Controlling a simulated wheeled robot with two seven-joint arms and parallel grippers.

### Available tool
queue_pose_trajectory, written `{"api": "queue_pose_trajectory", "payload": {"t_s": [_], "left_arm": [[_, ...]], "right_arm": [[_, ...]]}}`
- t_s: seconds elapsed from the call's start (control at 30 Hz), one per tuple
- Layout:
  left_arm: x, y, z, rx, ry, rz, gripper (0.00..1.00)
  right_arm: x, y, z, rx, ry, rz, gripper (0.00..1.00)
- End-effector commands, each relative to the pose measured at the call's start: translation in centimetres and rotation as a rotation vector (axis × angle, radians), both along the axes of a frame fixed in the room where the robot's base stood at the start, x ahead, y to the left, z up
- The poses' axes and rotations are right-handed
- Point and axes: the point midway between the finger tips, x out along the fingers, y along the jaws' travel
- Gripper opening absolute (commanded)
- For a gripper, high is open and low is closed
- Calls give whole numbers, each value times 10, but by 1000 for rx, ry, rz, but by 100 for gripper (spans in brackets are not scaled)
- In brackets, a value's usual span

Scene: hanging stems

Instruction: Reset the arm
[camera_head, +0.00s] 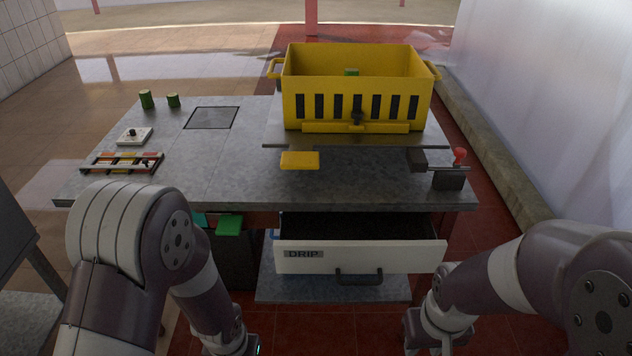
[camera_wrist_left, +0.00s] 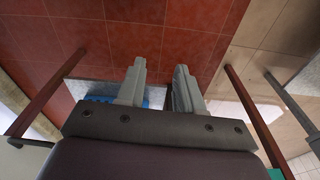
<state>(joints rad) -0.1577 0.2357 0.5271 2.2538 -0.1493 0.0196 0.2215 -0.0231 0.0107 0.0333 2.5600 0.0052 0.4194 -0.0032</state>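My left arm (camera_head: 150,240) comes in from the left in the head view, bent downward in front of the table, and its gripper is cut off by the bottom edge. In the left wrist view, my left gripper (camera_wrist_left: 159,85) has its two grey fingers apart with nothing between them, above red floor tiles. My right arm (camera_head: 530,275) comes in from the right and bends down to the right wrist (camera_head: 440,320) at the bottom edge. The fingers of my right gripper are not clearly visible, so its opening cannot be told.
A grey table (camera_head: 220,165) stands ahead, with a yellow crate (camera_head: 355,105) at its back right. A white drawer (camera_head: 360,257) labelled DRIP is pulled out between my arms. Green cylinders (camera_head: 147,99) and a small rack (camera_head: 123,163) are on the left. A wall (camera_head: 550,90) is at right.

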Motion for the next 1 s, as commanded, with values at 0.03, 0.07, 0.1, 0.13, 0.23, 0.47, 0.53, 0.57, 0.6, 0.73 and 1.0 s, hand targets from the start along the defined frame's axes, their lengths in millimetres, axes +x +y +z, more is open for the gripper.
{"api": "queue_pose_trajectory", "payload": {"t_s": [0.03, 0.07, 0.1, 0.13, 0.23, 0.47, 0.53, 0.57, 0.6, 0.73, 1.0], "left_arm": [[-12, 10, 23, 24, 50, -21, 36], [-22, 15, 38, 32, 86, -35, 36], [-33, 20, 57, 32, 119, -38, 36], [-40, 22, 71, 28, 132, -31, 36], [-29, 31, 118, 0, 7, 52, 36], [-23, 35, 230, 1, -12, 65, 36], [-23, 35, 258, 1, -12, 65, 36], [-23, 35, 270, 1, -12, 65, 36], [-23, 35, 284, 1, -12, 64, 36], [-23, 35, 315, 1, -12, 64, 36], [-23, 35, 315, 1, -12, 64, 36]], "right_arm": [[0, 0, 0, 0, 0, 0, 36], [0, 0, 0, 0, 0, 0, 36], [0, 0, 0, 0, 0, 0, 36], [0, 0, 0, 0, 0, 0, 36], [0, 0, 0, 0, 0, 0, 36], [0, 0, 109, 0, -1, 0, 36], [0, 0, 138, 0, -1, 0, 36], [0, 0, 149, 0, -1, 0, 36], [0, 0, 163, 0, -1, 0, 36], [0, 0, 195, 0, 0, 0, 36], [0, 0, 195, 0, 1, 0, 36]]}}
